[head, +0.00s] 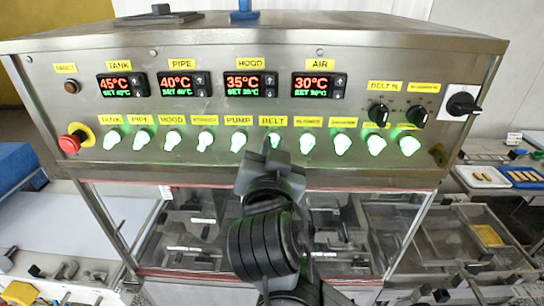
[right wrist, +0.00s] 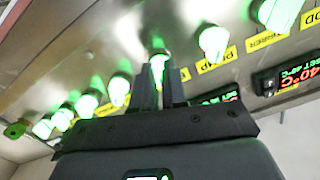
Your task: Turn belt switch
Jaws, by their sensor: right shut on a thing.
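The belt switch (head: 274,139) is a lit green-white knob under the yellow BELT label (head: 273,121), in the lower row of the steel control panel. My right gripper (head: 272,157) comes up from below in the head view and is shut on this knob. In the right wrist view the two dark fingers (right wrist: 158,80) stand on either side of the belt switch (right wrist: 158,60). The fingers cover its lower part, so its exact angle is hard to tell. My left gripper is not in view.
Similar lit knobs flank it closely: the pump switch (head: 238,140) on the left and another knob (head: 307,144) on the right. A red emergency stop (head: 70,143) is at far left and a black main switch (head: 462,104) at far right. Temperature displays (head: 243,85) sit above.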

